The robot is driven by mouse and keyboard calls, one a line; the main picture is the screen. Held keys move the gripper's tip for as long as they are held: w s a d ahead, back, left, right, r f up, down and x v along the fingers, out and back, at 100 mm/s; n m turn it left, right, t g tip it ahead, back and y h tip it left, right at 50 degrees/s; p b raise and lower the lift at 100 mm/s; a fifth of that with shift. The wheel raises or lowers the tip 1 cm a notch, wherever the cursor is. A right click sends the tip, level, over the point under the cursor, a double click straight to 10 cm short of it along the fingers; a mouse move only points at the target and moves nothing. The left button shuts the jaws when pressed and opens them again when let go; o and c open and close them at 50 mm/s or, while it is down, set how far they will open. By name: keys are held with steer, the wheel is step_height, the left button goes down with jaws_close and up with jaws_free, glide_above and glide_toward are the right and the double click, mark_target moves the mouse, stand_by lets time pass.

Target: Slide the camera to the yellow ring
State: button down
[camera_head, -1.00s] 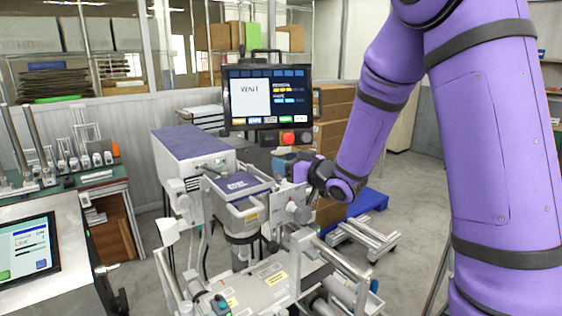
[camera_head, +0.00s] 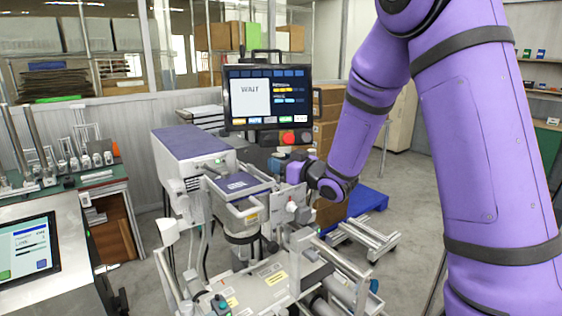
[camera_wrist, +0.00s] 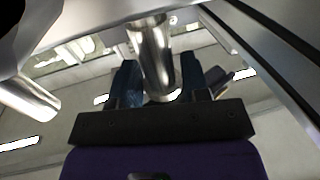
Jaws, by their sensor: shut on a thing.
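My gripper (camera_wrist: 158,88) is shut on a shiny metal cylindrical post (camera_wrist: 150,45) in the wrist view, with a dark finger on each side of it. In the head view, the gripper (camera_head: 285,161) is small and partly hidden beside the machine. A grey box with a small purple top (camera_head: 238,184) stands on the machine just left of the gripper; it may be the camera, but I cannot tell for sure. I cannot make out a yellow ring in either view.
A monitor (camera_head: 266,97) reading WAIT stands behind the gripper, with a red button (camera_head: 288,137) below it. A larger purple-topped unit (camera_head: 190,145) is at left. Rails (camera_head: 350,262) and a low metal frame (camera_head: 365,238) lie at front right. A second screen (camera_head: 28,247) is at far left.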

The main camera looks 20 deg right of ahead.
step_height(320, 180, down, 2)
steer(key=shift+f, duration=0.25)
steer(key=c, duration=0.8)
jaws_free()
steer(key=shift+c, duration=0.2)
steer(key=shift+r, duration=0.1)
steer(key=v, duration=1)
steer(key=shift+s+d, duration=0.2)
steer(key=shift+s, duration=0.15)
